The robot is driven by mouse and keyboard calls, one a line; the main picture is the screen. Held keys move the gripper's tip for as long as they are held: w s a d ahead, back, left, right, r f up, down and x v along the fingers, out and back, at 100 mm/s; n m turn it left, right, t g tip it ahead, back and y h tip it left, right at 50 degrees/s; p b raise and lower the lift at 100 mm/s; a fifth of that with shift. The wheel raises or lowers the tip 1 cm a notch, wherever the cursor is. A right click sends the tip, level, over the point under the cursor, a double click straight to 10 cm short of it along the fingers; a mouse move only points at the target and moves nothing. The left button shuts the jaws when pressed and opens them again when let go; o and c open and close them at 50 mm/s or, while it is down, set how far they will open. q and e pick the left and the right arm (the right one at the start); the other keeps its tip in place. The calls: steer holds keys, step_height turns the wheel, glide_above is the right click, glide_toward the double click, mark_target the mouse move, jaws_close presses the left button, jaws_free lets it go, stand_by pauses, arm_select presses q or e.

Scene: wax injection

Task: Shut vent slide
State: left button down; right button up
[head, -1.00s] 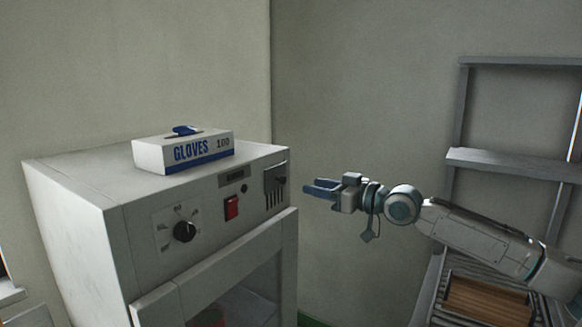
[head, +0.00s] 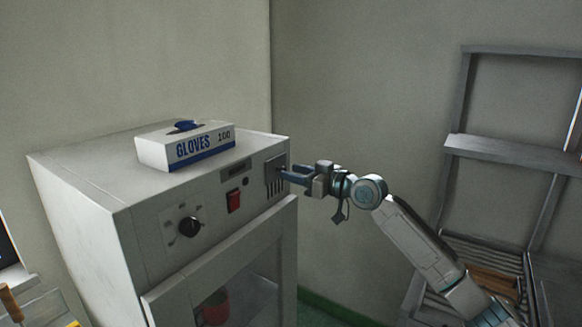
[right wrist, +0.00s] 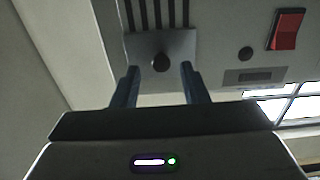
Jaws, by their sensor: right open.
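The vent slide (head: 273,164) is a grey plate with a dark knob near the right end of the white cabinet's control panel. Dark vent slots show below the plate, so the vent is at least partly open. In the right wrist view the slide plate (right wrist: 178,45) and its round knob (right wrist: 161,62) lie ahead, with the slots (right wrist: 160,14) in sight. My right gripper (head: 287,175) is at the slide; in the wrist view its open fingers (right wrist: 160,82) stand on either side of the knob, apart from it. My left gripper is out of view.
The white cabinet (head: 75,200) carries a glove box (head: 186,147) on top. Its panel has a red switch (head: 233,201), a dial (head: 190,227) and a small display (head: 236,169). A grey rack (head: 510,150) stands at the right.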

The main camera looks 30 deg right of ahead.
steer(key=shift+x, duration=0.8)
steer(key=shift+s, duration=0.1)
steer(key=shift+c, duration=0.2)
steer(key=shift+a, duration=0.1)
jaws_close()
steer(key=shift+f, duration=0.1)
step_height(320, 180, down, 6)
steer(key=b, duration=0.5)
steer(key=shift+b, duration=0.4)
